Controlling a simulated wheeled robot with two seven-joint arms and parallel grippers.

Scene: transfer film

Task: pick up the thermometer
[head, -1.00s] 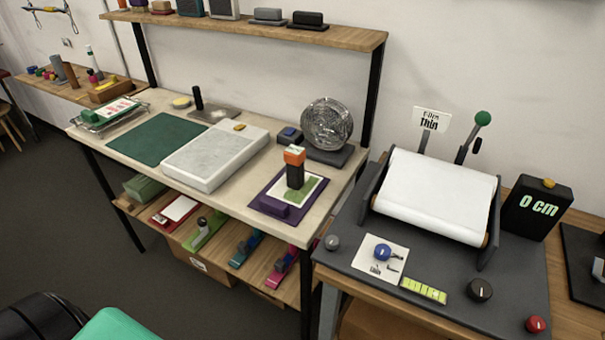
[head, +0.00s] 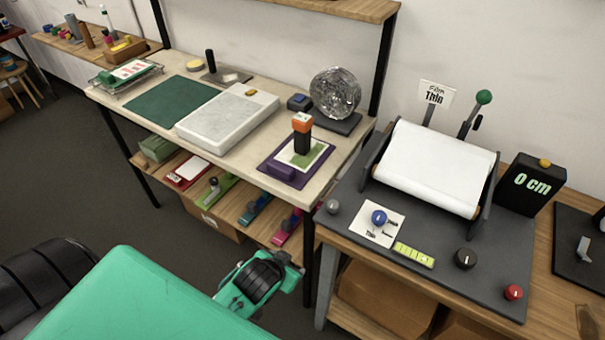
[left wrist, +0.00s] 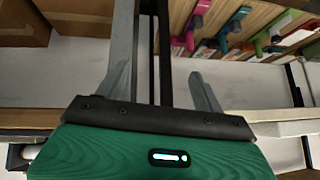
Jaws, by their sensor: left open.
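I cannot tell for certain which object is the thermometer. A black upright block with an orange top (head: 302,133) stands on a purple-framed pad (head: 283,172) at the right end of the workbench. My left gripper (left wrist: 160,78) is open and empty in the left wrist view, its two grey fingers apart. A dark table leg shows between and beyond the fingers. In the head view my green left forearm comes in from the lower left, its wrist below the bench's front edge near the lower shelf; the fingertips are hidden there. My right gripper is out of view.
The lower shelf holds several colored tools, including a teal one (head: 256,208); they also show in the left wrist view (left wrist: 235,22). A grey console (head: 440,245) with a white roller, knobs and a "0 cm" display (head: 531,185) stands right. Floor is open at left.

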